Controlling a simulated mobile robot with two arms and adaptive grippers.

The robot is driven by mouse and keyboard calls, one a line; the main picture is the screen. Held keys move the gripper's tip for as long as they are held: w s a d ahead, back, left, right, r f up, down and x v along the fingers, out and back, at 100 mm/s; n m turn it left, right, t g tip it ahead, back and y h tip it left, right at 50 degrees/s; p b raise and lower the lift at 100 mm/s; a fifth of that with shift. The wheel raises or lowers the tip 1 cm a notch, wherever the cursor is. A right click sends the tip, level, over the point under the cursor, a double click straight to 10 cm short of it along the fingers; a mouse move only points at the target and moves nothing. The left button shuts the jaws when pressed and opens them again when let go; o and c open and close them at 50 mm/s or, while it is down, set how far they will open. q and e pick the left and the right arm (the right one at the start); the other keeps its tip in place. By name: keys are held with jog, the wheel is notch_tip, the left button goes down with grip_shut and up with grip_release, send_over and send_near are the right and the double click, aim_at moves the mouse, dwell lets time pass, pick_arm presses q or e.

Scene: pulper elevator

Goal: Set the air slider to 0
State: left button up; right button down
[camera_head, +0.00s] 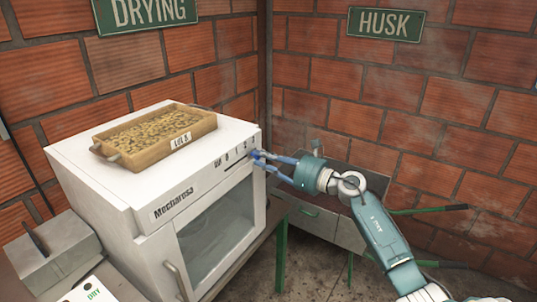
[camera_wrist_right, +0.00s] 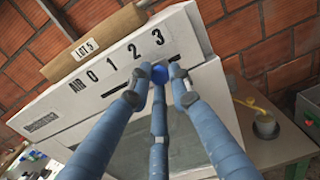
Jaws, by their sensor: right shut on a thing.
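The air slider is a blue knob (camera_wrist_right: 158,73) on the upper front panel of a white machine (camera_head: 92,165). The panel is marked AIR 0 1 2 3 above a dark slot (camera_wrist_right: 118,90). The knob is at the right part of the slot, near the 3 end; its exact mark is hard to tell. My right gripper (camera_head: 256,156) reaches in from the right, its blue fingers closed around the knob. The right wrist view also shows the fingertips (camera_wrist_right: 158,76) around it. The slot's right end is partly hidden by the fingers. My left gripper is not in view.
A wooden tray marked LOT 5 (camera_head: 185,138) with beans sits on top of the machine. The glass door (camera_head: 215,237) is below the panel. A metal box (camera_head: 55,255) is at the lower left.

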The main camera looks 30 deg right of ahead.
jog(key=s+a+p, duration=0.1)
jog(key=a, duration=0.2)
jog(key=s+a+p, duration=0.1)
jog(key=a, duration=0.1)
jog(key=s+a+p, duration=0.1)
jog(key=a, duration=0.2)
jog(key=shift+s+a+r, duration=0.3)
jog(key=shift+r, duration=0.1)
jog(key=shift+s+a+f+p, duration=0.2)
jog(key=shift+a+p, duration=0.15)
jog(key=shift+a, duration=0.15)
jog(key=c, duration=1.8)
grip_release()
jog(key=shift+o, duration=1.1)
jog(key=shift+s+a, duration=0.1)
jog(key=shift+a, duration=0.05)
